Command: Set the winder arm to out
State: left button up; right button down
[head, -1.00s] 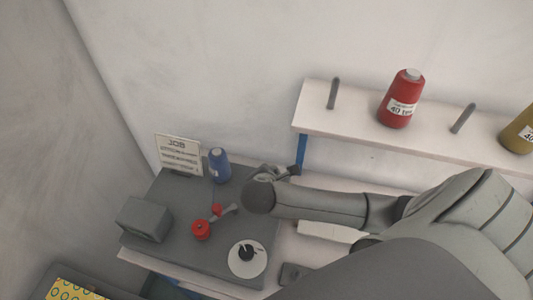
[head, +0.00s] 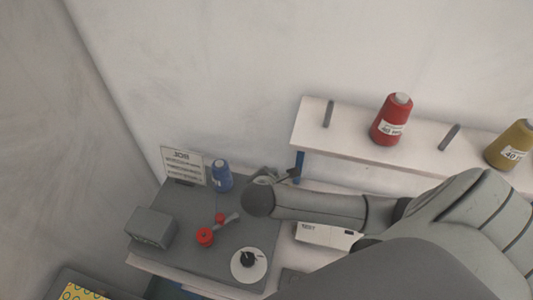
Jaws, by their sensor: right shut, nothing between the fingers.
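The winder sits on the dark grey bench plate. It shows a red bobbin (head: 205,236), a smaller red knob (head: 219,217) behind it, and a short grey lever (head: 230,219), seemingly the winder arm, slanting up to the right. I cannot tell its setting from this view. My right gripper (head: 266,175) is shut and empty. It is beyond the lever and to its right, apart from it, partly hidden behind my own wrist. My left gripper is not in view.
A blue thread cone (head: 221,176) and a job card (head: 184,166) stand behind the winder. A grey box (head: 151,228) is left, a white dial (head: 240,272) in front. A shelf (head: 345,149) with red (head: 390,121) and yellow (head: 508,147) cones is at right. My right arm hides the bench's right side.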

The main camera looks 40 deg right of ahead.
aim_at(220, 218)
jog(key=k+j, duration=0.35)
jog(key=j, duration=0.15)
jog(key=k+j, duration=0.35)
jog(key=j, duration=0.2)
jog(key=k+j, duration=0.4)
jog(key=j, duration=0.1)
